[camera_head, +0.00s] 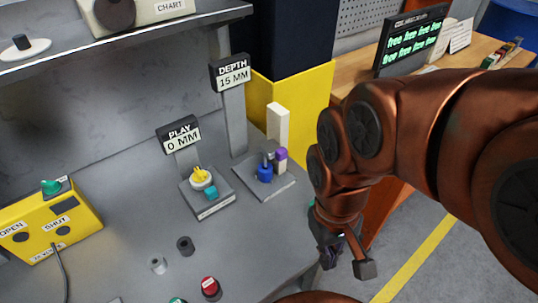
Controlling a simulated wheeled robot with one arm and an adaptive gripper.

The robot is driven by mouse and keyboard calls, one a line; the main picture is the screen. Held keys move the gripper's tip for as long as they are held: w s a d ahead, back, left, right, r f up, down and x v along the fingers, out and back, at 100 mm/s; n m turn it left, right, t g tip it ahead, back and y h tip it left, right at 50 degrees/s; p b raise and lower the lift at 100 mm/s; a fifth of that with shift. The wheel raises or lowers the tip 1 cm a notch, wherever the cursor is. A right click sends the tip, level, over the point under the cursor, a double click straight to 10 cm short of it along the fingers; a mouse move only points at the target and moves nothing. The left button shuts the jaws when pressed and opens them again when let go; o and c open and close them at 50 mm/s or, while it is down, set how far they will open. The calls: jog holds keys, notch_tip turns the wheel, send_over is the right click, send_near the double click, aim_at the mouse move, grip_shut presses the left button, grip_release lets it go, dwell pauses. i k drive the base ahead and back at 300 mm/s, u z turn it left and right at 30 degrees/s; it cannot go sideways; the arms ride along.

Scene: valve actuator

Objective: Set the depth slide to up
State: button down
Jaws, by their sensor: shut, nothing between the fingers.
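The depth sign (232,77) reads "DEPTH 15 MM" on a grey post at the back right of the bench. In front of it lies a grey plate (277,187) with a blue knob-like part (265,173), a small purple block (281,154) and a tall white block (278,122) behind. I cannot tell which of these parts is the slide's handle, or its exact setting. My gripper (348,264) is shut and empty. It points down beyond the bench's right edge in the picture, to the right of and lower than the depth plate, apart from it.
Left of the depth plate stands the play fixture (210,200), with a yellow knob and a "PLAY 0 MM" sign (179,136). A yellow OPEN/SHUT box (50,222) and a red button (210,287) are on the bench. A wooden desk (362,73) stands behind my arm.

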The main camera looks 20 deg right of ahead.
aim_at(282, 154)
jog(key=k, duration=1)
jog(key=u, duration=1.3)
jog(key=i, duration=0.8)
jog(key=z, duration=1.05)
